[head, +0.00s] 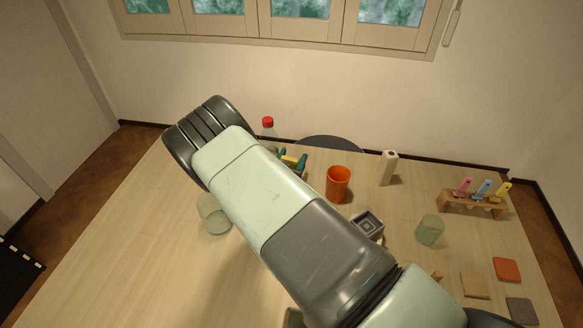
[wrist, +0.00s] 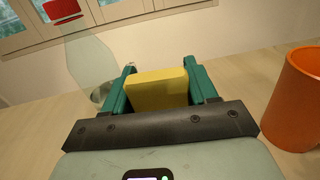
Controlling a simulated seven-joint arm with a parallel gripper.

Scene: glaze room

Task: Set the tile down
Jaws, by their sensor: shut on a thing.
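My gripper (head: 293,161) shows in the head view beyond my arm, over the far part of the table (head: 120,250). In the wrist view its two teal fingers (wrist: 160,78) are shut on a yellow tile (wrist: 157,92), one finger on each side. Only a small bit of the tile (head: 291,159) shows in the head view; my arm hides the rest. The tile's lower edge is hidden behind the gripper's body, so I cannot tell whether it touches the table.
A clear bottle with a red cap (head: 267,123) stands just left of the gripper, an orange cup (head: 338,185) just right. Further right are a cream block (head: 388,168), grey square tray (head: 367,223), green cup (head: 430,231), tool rack (head: 471,204) and flat tiles. The left table is mostly clear.

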